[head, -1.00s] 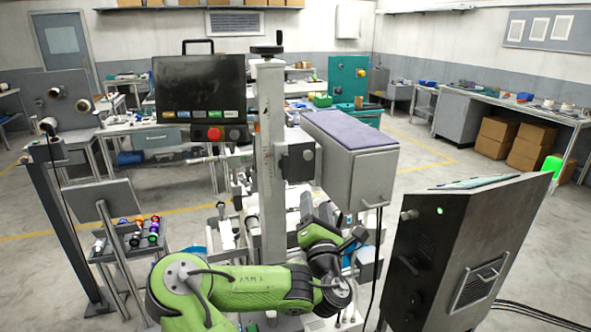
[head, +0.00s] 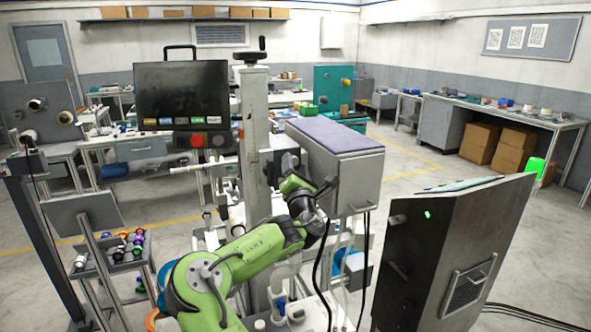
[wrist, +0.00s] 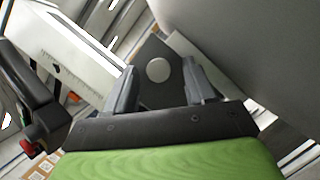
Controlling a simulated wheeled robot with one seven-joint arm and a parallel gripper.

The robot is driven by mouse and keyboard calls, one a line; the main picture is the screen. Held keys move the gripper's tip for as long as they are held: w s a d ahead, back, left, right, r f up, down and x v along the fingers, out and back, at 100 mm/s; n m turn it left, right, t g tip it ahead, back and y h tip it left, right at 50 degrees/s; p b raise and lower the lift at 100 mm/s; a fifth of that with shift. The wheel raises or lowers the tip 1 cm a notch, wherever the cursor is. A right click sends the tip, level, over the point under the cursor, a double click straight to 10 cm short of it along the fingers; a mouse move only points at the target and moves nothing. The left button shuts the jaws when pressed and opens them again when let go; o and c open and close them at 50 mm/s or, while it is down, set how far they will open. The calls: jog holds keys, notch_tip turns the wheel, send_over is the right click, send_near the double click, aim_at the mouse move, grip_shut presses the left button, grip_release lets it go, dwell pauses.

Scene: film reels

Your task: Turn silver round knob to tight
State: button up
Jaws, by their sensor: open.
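The silver round knob (wrist: 158,69) shows in the wrist view as a pale disc on a dark square block (wrist: 160,88). My gripper (wrist: 159,73) is open, with one finger on each side of the knob in this view. A gap shows between the knob and each finger; how far the knob lies beyond the fingertips I cannot tell. In the head view my gripper (head: 312,188) is beside the upright column (head: 256,150), at the height of the dark block. The knob is hidden there behind my gripper and arm.
A grey box with a purple top (head: 335,136) stands close to the right of my gripper. A dark control cabinet (head: 440,260) stands at the right front. A black screen panel (head: 182,90) hangs left of the column. Cables hang below the grey box.

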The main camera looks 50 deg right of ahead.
jog(key=shift+c, duration=0.2)
grip_shut()
jog(key=shift+m+p, duration=0.3)
jog(key=shift+p, duration=0.1)
jog(key=m+p, duration=0.1)
jog(key=m+g+p, duration=0.1)
jog(key=m+p, duration=0.1)
jog(key=shift+a+r+g, duration=0.1)
jog(key=shift+r+g, duration=0.2)
jog(key=m+g+p, duration=0.1)
jog(key=m+p, duration=0.3)
jog(key=m, duration=0.1)
jog(key=shift+r+g, duration=0.15)
jog(key=shift+g, duration=0.25)
jog(key=m+y+p, duration=0.1)
jog(key=m, duration=0.2)
jog(key=shift+r+g, duration=0.1)
jog(key=shift+g, duration=0.3)
jog(key=m+y, duration=0.2)
jog(key=m, duration=0.2)
jog(key=shift+r+g, duration=0.1)
jog(key=shift+g, duration=0.2)
jog(key=shift+m, duration=0.3)
